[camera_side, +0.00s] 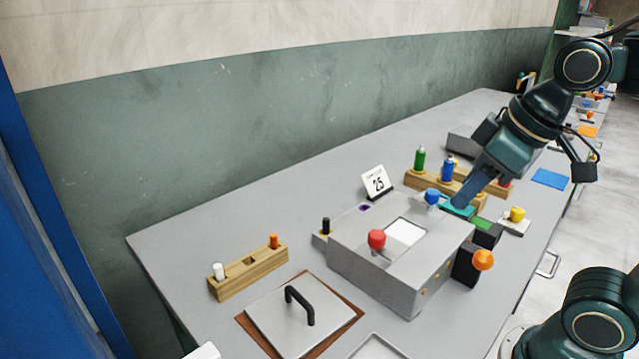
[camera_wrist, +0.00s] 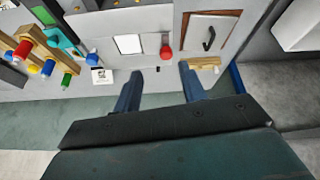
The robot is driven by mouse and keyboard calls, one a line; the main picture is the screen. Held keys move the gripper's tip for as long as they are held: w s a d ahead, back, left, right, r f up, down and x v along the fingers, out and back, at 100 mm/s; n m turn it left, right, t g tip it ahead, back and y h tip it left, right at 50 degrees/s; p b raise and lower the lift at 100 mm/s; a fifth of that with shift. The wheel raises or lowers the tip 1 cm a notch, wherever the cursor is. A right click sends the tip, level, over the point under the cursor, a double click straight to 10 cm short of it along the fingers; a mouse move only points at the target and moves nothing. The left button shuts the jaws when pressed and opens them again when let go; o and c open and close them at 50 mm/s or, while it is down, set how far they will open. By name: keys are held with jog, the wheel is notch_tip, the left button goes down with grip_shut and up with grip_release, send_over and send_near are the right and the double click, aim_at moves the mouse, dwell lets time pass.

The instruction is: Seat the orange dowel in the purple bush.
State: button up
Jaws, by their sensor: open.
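The orange dowel (camera_side: 273,241) stands upright in the right end of a wooden rack (camera_side: 248,273) at the left of the bench. The purple bush (camera_side: 364,208) shows as a small dark purple opening at the back of the grey press box's top. My gripper (camera_side: 461,202) is raised over the right side of the bench in the side view, away from both. In the wrist view my gripper (camera_wrist: 160,70) has its two blue fingers spread apart with nothing between them. There, I cannot make out the dowel or the bush clearly.
The grey press box (camera_side: 375,275) carries a red knob (camera_side: 376,239) and a blue knob (camera_side: 432,196). A white dowel (camera_side: 218,271) shares the rack. A black peg (camera_side: 325,226), a number card (camera_side: 376,183) and a black-handled plate (camera_side: 280,320) stand nearby. Bench behind the rack is clear.

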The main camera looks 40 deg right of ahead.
jog(key=w+a+r+n+g, duration=0.1)
jog(key=w+a+r+n, duration=0.15)
jog(key=w+n, duration=0.45)
jog(key=n+g, duration=0.4)
jog(key=n, duration=0.8)
send_over(273, 235)
notch_tip(273, 235, down, 10)
jog(key=shift+f+m, duration=0.15)
jog(key=shift+m, duration=0.15)
jog(key=shift+f, duration=4.25)
jog(key=shift+f, duration=0.1)
